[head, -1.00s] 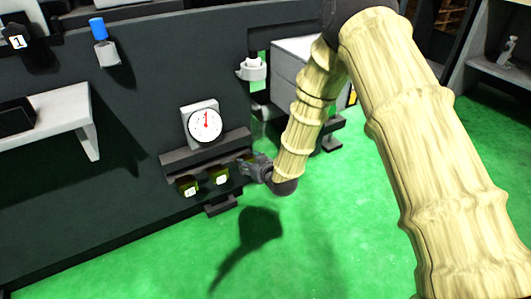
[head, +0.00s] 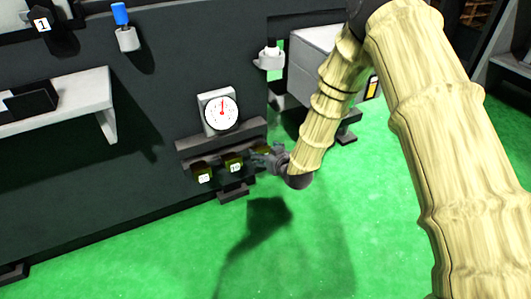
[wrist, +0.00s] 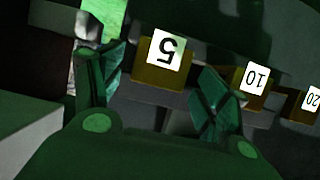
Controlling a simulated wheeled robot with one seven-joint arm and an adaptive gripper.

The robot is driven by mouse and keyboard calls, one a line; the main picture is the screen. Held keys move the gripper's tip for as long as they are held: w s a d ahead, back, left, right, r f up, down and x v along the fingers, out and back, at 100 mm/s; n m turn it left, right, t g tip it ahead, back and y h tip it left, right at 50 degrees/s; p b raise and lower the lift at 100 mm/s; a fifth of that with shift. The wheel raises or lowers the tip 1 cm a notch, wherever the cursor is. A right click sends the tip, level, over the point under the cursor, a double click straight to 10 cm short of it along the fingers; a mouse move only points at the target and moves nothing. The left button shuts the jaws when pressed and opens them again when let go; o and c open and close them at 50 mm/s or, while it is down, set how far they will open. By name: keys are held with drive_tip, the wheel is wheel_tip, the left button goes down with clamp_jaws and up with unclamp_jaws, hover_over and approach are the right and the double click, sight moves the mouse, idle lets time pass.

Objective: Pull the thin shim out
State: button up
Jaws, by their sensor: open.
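Several dark olive shim blocks with white number labels sit in a row on a rack under a dial gauge. The block labelled 5 (wrist: 162,75) looks the thinnest by its number. In the wrist view it shows upside down, between my two fingers. The blocks labelled 10 (wrist: 252,84) and 20 (wrist: 307,105) lie to its right. In the head view the 20 block (head: 203,173) and 10 block (head: 234,163) are visible, while the 5 block is largely hidden by my gripper (head: 268,157). My gripper (wrist: 158,82) is open; neither finger clearly touches the 5 block.
The dial gauge (head: 220,112) stands just above the rack (head: 225,140). A grey shelf (head: 75,108) juts out at the left, and a white-and-grey fitting (head: 271,57) is mounted above. Green floor (head: 150,265) lies open below.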

drive_tip(key=v, duration=1.1)
drive_tip(key=shift+s, duration=0.2)
drive_tip(key=shift+d, duration=0.2)
drive_tip(key=s+d+f+m+g+h+p, duration=0.1)
drive_tip(key=s+d+f+m+g+h, duration=0.15)
drive_tip(key=s+d+f, duration=0.4)
drive_tip(key=s+d+f+m+g+h+p, duration=0.1)
drive_tip(key=s+d+f+g, duration=0.2)
drive_tip(key=s+f, duration=0.7)
drive_tip(key=s+d+f+m+g+h, duration=0.1)
drive_tip(key=s+d+f+g, duration=0.15)
drive_tip(key=s, duration=0.55)
drive_tip(key=s+d+f+m+g+h+p, duration=0.1)
drive_tip(key=s+d+f+g, duration=0.15)
drive_tip(key=s, duration=0.65)
drive_tip(key=s+d+f+g, duration=0.2)
drive_tip(key=s+d, duration=0.2)
drive_tip(key=s, duration=0.4)
wheel_tip(320, 180, up, 38)
drive_tip(key=p, duration=3.8)
drive_tip(key=shift+a, duration=0.15)
